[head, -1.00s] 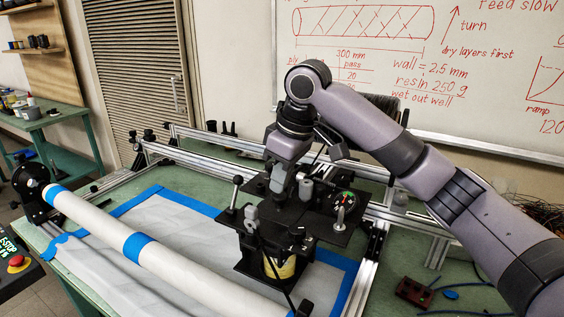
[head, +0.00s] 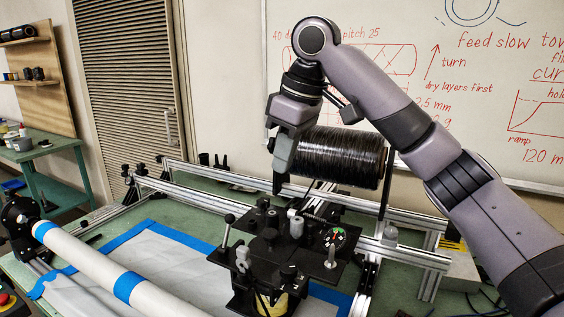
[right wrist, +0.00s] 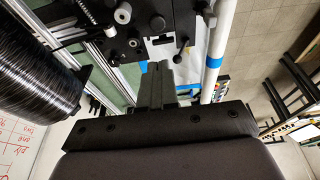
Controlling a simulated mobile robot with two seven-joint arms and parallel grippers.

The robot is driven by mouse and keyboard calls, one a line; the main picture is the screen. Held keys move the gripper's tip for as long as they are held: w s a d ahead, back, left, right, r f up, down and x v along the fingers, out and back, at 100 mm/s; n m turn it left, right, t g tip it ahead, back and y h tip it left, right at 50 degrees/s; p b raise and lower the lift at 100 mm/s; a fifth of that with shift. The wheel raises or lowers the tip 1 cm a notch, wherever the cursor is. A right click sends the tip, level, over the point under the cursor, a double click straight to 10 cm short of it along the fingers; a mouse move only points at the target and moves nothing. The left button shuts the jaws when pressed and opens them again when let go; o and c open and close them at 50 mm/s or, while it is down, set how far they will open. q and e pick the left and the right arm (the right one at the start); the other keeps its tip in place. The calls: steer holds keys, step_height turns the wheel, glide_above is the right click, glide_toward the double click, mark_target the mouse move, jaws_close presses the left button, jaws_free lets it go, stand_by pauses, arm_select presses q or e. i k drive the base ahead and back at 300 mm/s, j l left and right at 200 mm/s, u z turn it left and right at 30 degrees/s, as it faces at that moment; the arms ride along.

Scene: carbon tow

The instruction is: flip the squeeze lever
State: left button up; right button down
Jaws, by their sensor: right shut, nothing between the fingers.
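The black winding carriage (head: 275,245) stands on the rails over the bench. A thin lever with a black ball knob (head: 228,218) rises at its left edge, leaning slightly. I cannot tell for certain whether this is the squeeze lever. A grey upright piece (head: 296,222) and a small dial with green and red marks (head: 337,237) are on the top plate. My right gripper (head: 278,187) is shut and empty, pointing down above the back of the carriage, apart from it. In the right wrist view, its closed fingers (right wrist: 156,85) show below the carriage plate (right wrist: 128,35). My left gripper is out of view.
A black tow spool (head: 340,158) is just right of my right gripper, behind the carriage. A white mandrel with blue tape (head: 90,265) runs along the front left. Aluminium rails (head: 240,182) cross behind. Open space lies left of the gripper.

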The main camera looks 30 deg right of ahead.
mark_target(230, 219)
steer(key=k+j, duration=0.75)
steer(key=k, duration=0.1)
